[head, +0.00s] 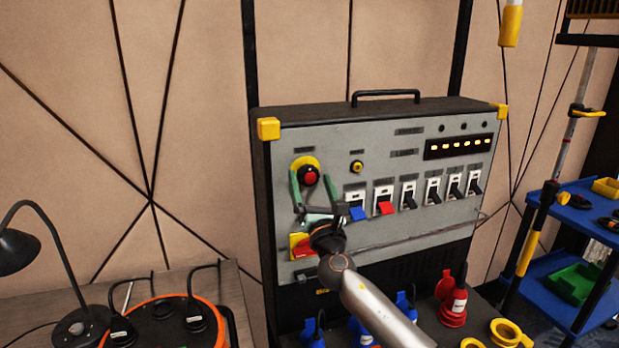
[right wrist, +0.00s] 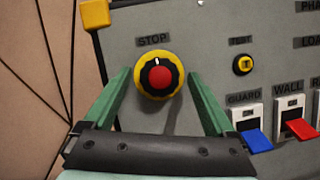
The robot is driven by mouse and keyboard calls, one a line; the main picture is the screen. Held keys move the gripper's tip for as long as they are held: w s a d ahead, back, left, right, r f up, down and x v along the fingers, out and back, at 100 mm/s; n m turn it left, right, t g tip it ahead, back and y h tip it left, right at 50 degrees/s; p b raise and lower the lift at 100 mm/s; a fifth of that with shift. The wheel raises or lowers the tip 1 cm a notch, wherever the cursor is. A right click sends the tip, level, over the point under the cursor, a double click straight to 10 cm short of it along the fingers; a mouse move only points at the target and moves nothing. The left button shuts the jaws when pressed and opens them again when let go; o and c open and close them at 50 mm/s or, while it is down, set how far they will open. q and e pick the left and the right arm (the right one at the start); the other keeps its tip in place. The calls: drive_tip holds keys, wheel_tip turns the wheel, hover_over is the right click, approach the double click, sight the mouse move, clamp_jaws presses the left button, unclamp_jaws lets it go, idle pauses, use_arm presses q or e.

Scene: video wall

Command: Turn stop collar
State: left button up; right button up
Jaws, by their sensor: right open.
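The stop collar (head: 306,170) is a black ring with a red button in its middle on a yellow disc, at the upper left of the grey panel. In the right wrist view the collar (right wrist: 159,76) sits under a STOP label, with a white mark at its top. My right gripper (head: 310,176) has green fingers and is open. In the right wrist view its fingers (right wrist: 158,75) stand to the left and right of the collar, with a gap on both sides. Whether the fingertips reach the collar's depth is hard to tell. My left gripper is not in view.
A small yellow test knob (head: 357,166) and a row of switches with blue (head: 358,213) and red (head: 387,208) levers lie right of the collar. A red handle on a yellow plate (head: 301,246) is below. A blue shelf cart (head: 580,214) stands at right.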

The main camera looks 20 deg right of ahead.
drive_tip(key=shift+x, duration=0.95)
drive_tip(key=shift+c, duration=0.2)
drive_tip(key=c, duration=1.3)
drive_tip(key=shift+c, duration=0.2)
